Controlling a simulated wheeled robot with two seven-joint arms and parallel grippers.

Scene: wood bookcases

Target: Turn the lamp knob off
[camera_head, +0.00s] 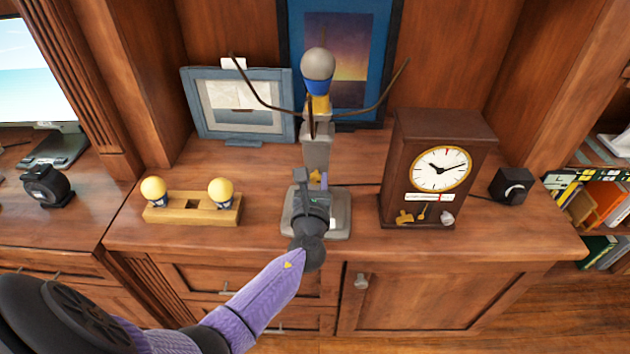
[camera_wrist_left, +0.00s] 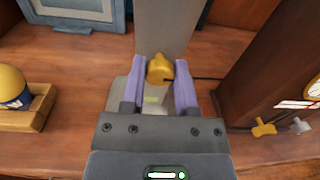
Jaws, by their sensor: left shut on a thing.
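The lamp has a grey post (camera_head: 317,150) on a square grey base (camera_head: 338,222) and a grey bulb (camera_head: 318,64) with a blue collar on top. The bulb shows no glow. The gold lamp knob (camera_wrist_left: 159,69) is on the front of the post, low down. My left gripper (camera_head: 318,182) reaches in from the front, over the base. In the left wrist view its two purple fingers (camera_wrist_left: 161,80) stand on either side of the knob, shut on it. My right gripper is not in view.
A wooden holder (camera_head: 190,214) with two yellow bulbs stands left of the lamp. A dark wood clock (camera_head: 398,170) stands close on the right, with a black dial box (camera_head: 511,187) beyond it. Framed pictures (camera_head: 238,104) lean behind. Thin dark lamp arms curve outward.

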